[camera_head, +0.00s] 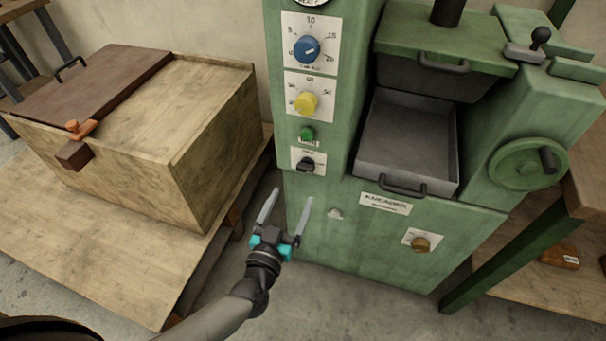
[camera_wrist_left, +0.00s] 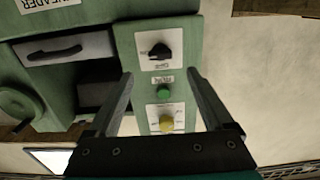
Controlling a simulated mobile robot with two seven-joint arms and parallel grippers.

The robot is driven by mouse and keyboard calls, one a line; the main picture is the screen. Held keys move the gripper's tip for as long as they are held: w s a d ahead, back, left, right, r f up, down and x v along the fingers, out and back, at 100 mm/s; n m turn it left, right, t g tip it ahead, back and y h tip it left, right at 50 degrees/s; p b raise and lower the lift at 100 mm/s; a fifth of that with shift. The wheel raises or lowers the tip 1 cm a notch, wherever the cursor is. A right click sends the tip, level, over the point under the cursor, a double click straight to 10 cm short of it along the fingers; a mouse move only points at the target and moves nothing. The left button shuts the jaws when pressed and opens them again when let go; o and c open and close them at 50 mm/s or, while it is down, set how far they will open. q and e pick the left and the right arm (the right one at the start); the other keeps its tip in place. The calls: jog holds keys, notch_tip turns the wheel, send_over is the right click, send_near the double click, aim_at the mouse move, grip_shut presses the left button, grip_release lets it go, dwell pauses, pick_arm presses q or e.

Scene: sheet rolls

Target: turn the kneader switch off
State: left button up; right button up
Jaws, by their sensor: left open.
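The green kneader machine (camera_head: 390,265) stands at the centre right, with a "KNEADER" label on its front. A black rotary switch (camera_head: 306,164) sits on a white plate low on its left panel; it also shows in the left wrist view (camera_wrist_left: 160,51). A brown knob (camera_head: 421,244) on another plate sits below the label. I cannot read either plate's setting. My left gripper (camera_head: 292,195) is open and empty, in front of and below the black switch, apart from it. In the left wrist view its fingers (camera_wrist_left: 160,78) frame the panel. My right gripper is not visible.
Above the black switch are a green button (camera_head: 307,133), a yellow knob (camera_head: 306,103) and a blue knob (camera_head: 306,49). A metal drawer (camera_head: 405,140) with a handle and a handwheel (camera_head: 528,163) are to the right. A wooden chest (camera_head: 190,130) stands left on a low platform.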

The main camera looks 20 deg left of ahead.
aim_at(304, 171)
pick_arm(q)
jog(key=w+b, duration=0.2)
jog(key=w, duration=0.5)
jog(key=shift+d, duration=0.1)
jog(key=shift+w+b, duration=0.45)
jog(key=shift+w, duration=0.65)
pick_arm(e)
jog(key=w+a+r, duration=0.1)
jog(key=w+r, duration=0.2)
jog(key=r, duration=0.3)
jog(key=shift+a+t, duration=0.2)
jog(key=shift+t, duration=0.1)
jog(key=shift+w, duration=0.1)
pick_arm(q)
jog(key=shift+c, duration=0.2)
grip_shut()
